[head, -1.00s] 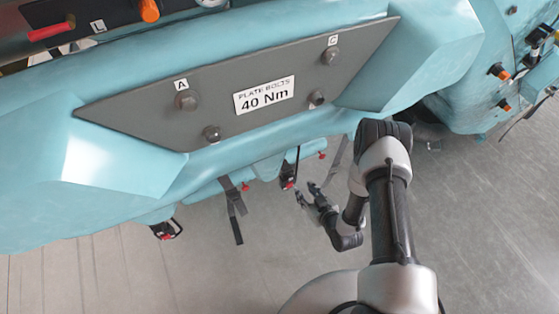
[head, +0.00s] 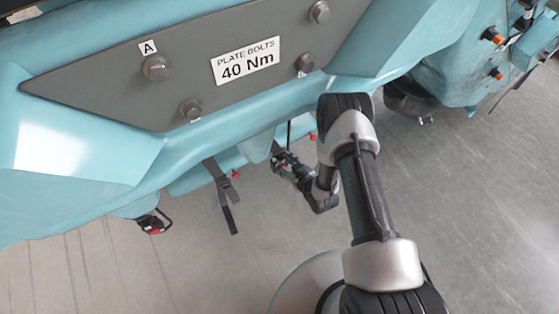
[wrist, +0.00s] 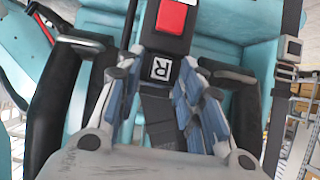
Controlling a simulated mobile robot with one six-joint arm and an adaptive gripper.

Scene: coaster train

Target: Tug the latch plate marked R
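The black latch plate marked R (wrist: 160,68) is upright in the middle of the wrist view, below a buckle with a red button (wrist: 176,16). My gripper (wrist: 165,88) has a blue-padded finger on each side of the plate's dark lower part. The pads are close to it, but I cannot tell whether they touch or grip it. In the head view my gripper (head: 281,158) is at a hanging strap below the teal car body, and the plate cannot be made out.
Black curved bars (wrist: 58,105) flank the gripper in the wrist view, and a strap with a metal buckle (wrist: 290,50) hangs at right. In the head view, another strap (head: 222,190) hangs left of my gripper, below the grey bolt plate (head: 110,92). Open floor lies below.

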